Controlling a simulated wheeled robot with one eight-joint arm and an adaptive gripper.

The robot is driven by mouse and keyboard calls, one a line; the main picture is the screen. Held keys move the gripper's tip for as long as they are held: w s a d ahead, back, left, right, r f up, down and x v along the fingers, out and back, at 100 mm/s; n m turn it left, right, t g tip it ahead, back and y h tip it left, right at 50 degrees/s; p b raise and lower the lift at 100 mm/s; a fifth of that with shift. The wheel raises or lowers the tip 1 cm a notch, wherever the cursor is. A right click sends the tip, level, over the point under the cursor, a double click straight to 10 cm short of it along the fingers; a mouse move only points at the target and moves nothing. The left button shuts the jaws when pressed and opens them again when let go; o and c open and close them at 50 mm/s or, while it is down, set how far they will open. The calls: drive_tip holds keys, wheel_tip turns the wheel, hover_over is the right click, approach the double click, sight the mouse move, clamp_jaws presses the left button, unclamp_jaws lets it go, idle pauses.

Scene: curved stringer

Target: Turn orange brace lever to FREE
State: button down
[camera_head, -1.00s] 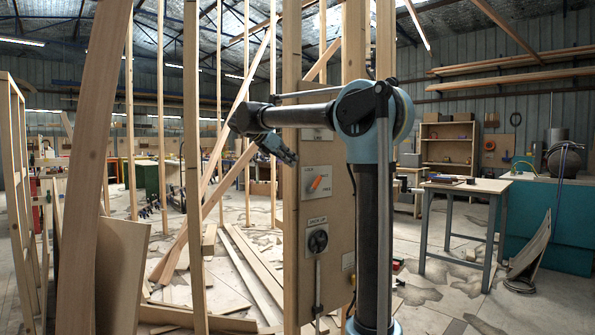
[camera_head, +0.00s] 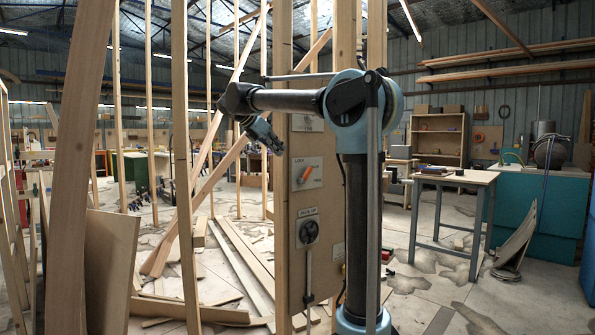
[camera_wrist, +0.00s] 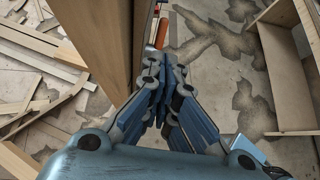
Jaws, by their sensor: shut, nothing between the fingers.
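The orange lever (camera_head: 304,177) sits on a pale label plate (camera_head: 307,172) on the side of the wooden post panel (camera_head: 319,215). The lever is tilted, its upper end to the right. Small lettering is beside it, too small to read surely. My gripper (camera_head: 278,149) is shut and empty, above and to the left of the lever, apart from it in the picture. In the wrist view my shut fingers (camera_wrist: 165,82) point towards the panel's edge. An orange piece, likely the lever (camera_wrist: 162,32), shows beyond the fingertips, partly hidden.
A round black knob (camera_head: 308,232) sits on a plate lower on the panel, with a rod below it. Timber boards (camera_head: 243,252) lie on the floor to the left. Tall studs (camera_head: 181,180) stand nearby. A workbench (camera_head: 455,182) stands at the right, with open floor before it.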

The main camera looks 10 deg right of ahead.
sight(306, 171)
drive_tip(key=shift+w+d+f, duration=0.1)
drive_tip(key=x, duration=1.3)
drive_tip(key=shift+w+d+f, duration=0.1)
drive_tip(key=shift+d+f, duration=0.2)
drive_tip(key=shift+w+d, duration=0.2)
drive_tip(key=shift+d, duration=0.1)
drive_tip(key=shift+r, duration=0.2)
drive_tip(key=d+r+v, duration=0.1)
drive_tip(key=v, duration=1.2)
drive_tip(key=shift+w+a+r, duration=0.25)
drive_tip(key=shift+r, duration=0.15)
